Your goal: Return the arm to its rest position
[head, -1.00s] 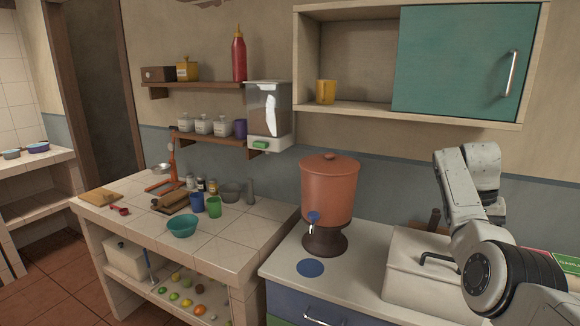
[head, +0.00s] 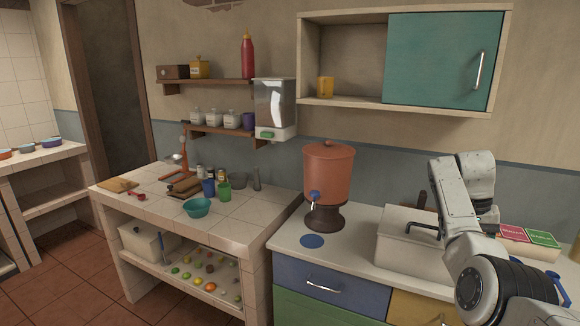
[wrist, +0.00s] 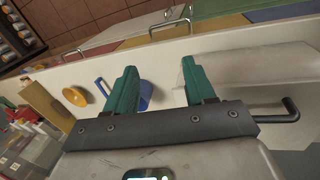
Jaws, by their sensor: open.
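My arm (head: 462,240) is bent at the right of the head view, above the counter. My gripper (wrist: 159,64) shows in the wrist view with two teal fingers spread apart and nothing between them. The gripper's fingers cannot be made out in the head view.
A white box with a dark handle (head: 395,245) stands on the counter (head: 285,238) beside my arm. A clay water dispenser (head: 328,178) stands left of it. A yellow round item (wrist: 75,96) and a blue item (wrist: 146,95) lie near the fingers. An open-fronted cabinet (head: 345,50) hangs above.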

